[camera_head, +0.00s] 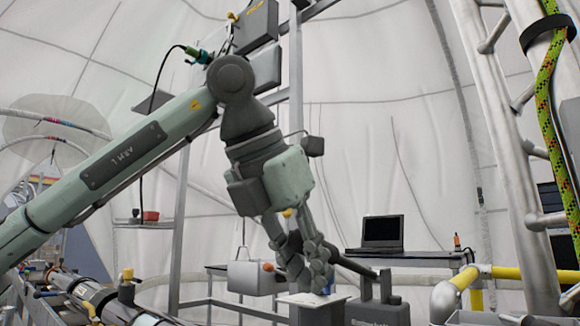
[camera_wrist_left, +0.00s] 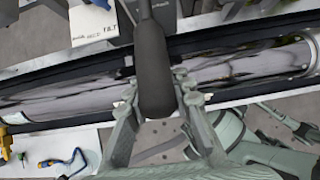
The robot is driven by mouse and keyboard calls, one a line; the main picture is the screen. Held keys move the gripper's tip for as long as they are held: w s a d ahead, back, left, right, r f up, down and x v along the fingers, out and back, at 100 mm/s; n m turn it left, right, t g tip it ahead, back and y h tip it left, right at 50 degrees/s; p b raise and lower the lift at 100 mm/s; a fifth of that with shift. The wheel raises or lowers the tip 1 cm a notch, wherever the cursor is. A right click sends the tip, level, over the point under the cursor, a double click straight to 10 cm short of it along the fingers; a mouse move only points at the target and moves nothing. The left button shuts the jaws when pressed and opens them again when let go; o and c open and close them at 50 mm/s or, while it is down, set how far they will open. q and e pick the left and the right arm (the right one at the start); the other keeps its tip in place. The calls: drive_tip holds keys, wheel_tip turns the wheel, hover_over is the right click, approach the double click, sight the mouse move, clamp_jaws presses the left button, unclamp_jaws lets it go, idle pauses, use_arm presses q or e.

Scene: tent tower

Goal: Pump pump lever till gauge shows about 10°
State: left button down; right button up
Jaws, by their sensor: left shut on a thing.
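The pump lever (camera_head: 350,264) is a dark rod that slopes up to the left from the dark grey pump body (camera_head: 378,308). My left gripper (camera_head: 315,272) is shut on its free end. In the left wrist view the lever's thick black grip (camera_wrist_left: 153,60) lies between the two finger assemblies of my left gripper (camera_wrist_left: 157,108). The fingers hide part of the lever in the head view. No readable gauge dial shows in either view. My right gripper cannot be made out.
A table (camera_head: 420,256) with an open laptop (camera_head: 383,233) stands behind the pump. A metal ladder or truss (camera_head: 515,150) and a yellow pipe (camera_head: 505,272) are at the right. In the left wrist view a long, shiny cylinder (camera_wrist_left: 245,68) lies beneath the gripper.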

use_arm(q)
drive_tip(key=shift+s+a+f+b, duration=0.15)
drive_tip(key=shift+s+f+b, duration=0.05)
drive_tip(key=shift+f+b, duration=0.85)
drive_tip(key=shift+s+a+f+b, duration=0.1)
drive_tip(key=shift+s+f+b, duration=0.1)
drive_tip(key=shift+f+b, duration=0.8)
drive_tip(key=shift+f, duration=0.3)
